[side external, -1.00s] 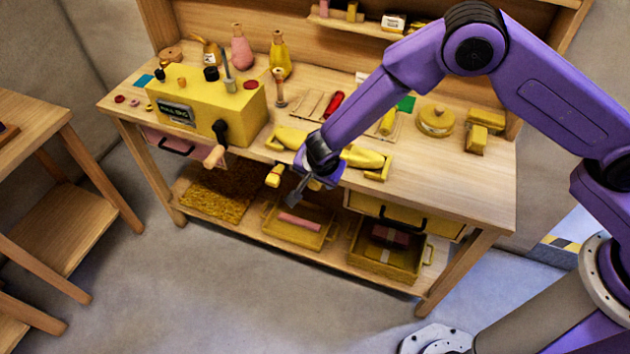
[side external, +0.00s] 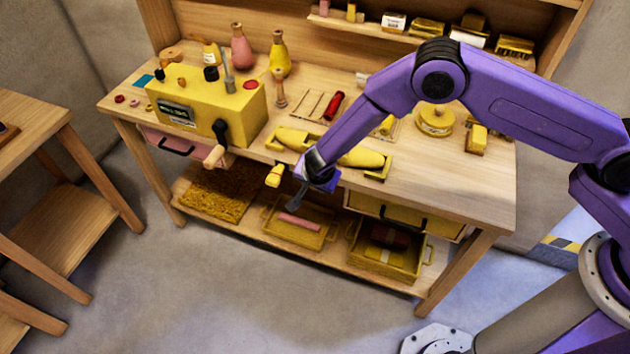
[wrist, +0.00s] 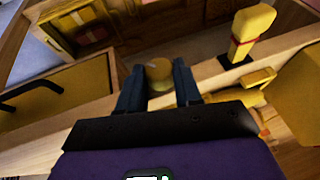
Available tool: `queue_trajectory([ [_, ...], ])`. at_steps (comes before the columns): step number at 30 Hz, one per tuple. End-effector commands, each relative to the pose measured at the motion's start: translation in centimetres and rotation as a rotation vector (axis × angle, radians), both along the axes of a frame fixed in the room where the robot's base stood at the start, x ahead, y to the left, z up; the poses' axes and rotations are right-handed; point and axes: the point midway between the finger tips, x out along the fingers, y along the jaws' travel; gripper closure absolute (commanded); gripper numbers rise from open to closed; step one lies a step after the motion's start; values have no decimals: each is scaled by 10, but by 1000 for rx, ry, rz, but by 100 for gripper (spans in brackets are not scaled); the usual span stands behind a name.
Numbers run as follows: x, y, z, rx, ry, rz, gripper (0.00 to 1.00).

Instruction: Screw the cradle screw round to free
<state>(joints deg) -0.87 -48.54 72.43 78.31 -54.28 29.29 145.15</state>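The yellow cradle (side external: 375,174) lies along the front of the bench top and holds a yellow roll (side external: 362,157). My gripper (side external: 293,204) is at the bench's front edge, below the cradle's near side, fingers pointing down and left. In the side view my gripper hides this knob.
A yellow handle with a red band (wrist: 252,32) stands close by, at the right in the wrist view. A yellow box with a crank (side external: 218,130) is left of the cradle. A drawer (side external: 405,213) and shelf bins (side external: 385,262) lie below. The floor in front is clear.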

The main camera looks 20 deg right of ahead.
Motion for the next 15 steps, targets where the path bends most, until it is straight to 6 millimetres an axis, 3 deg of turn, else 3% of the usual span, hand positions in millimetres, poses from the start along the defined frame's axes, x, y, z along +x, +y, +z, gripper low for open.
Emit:
queue_trajectory([
  [1, 0, 0, 0, 0, 0, 0, 89],
  [2, 0, 0, 0, 0, 0, 0, 96],
  [15, 1, 2, 1, -37, 38, -2, 96],
])
